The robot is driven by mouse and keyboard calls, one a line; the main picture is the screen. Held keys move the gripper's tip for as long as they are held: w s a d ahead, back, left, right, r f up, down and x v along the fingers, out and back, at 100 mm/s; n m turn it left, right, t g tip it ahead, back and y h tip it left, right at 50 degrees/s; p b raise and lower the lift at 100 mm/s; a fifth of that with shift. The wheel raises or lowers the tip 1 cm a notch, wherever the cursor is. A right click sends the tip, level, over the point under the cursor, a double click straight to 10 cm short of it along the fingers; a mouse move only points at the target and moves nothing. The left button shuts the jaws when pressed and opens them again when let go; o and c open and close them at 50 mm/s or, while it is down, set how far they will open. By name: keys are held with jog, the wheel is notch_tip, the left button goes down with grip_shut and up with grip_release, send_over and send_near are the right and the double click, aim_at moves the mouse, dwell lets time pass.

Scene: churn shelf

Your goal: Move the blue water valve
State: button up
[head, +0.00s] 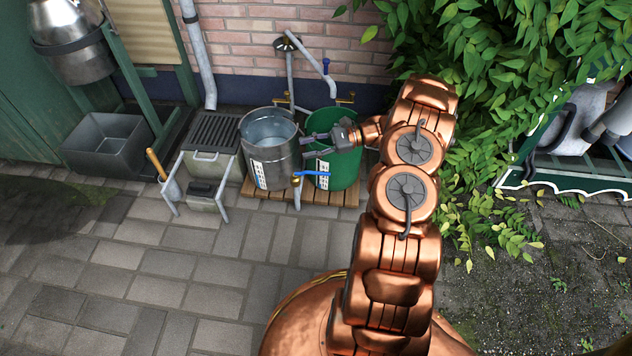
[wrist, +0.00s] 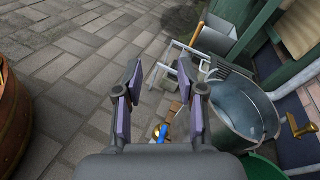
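The blue water valve (head: 312,173) is a thin blue lever on a brass tap, on a grey standpipe in front of the metal bucket and the green bucket. In the wrist view the blue lever (wrist: 162,134) shows low in the middle, partly hidden by my gripper's body. My gripper (head: 307,146) reaches in from the right in the head view and appears just above the lever in the picture. In the wrist view my gripper (wrist: 159,82) has its two fingers spread with nothing between them. I see no contact with the valve.
A metal bucket of water (head: 268,155) and a green bucket (head: 345,168) stand on a wooden pallet (head: 262,193) close to the valve. A slatted grey stand (head: 212,135) is to their left. Leaves (head: 490,110) crowd my arm's right. The paving (head: 170,262) in front is clear.

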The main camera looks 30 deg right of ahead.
aim_at(309, 172)
jog(key=s+d+f+m+t+h+b, duration=0.1)
jog(key=d+f+m+t+b, duration=0.15)
jog(key=d+f, duration=0.45)
jog(key=s+d+f+m+t+b, duration=0.2)
jog(key=d+f+t+b, duration=0.1)
jog(key=f, duration=0.7)
jog(key=shift+m, duration=0.25)
jog(key=shift+f+b+x, duration=0.1)
jog(key=shift+b+x, duration=0.75)
jog(key=shift+x, duration=1.15)
jog(key=shift+f+b+x, duration=0.15)
jog(key=shift+b+x, duration=0.7)
jog(key=shift+x, duration=1.15)
jog(key=shift+w+d, duration=0.1)
jog(key=shift+w, duration=0.05)
grip_shut()
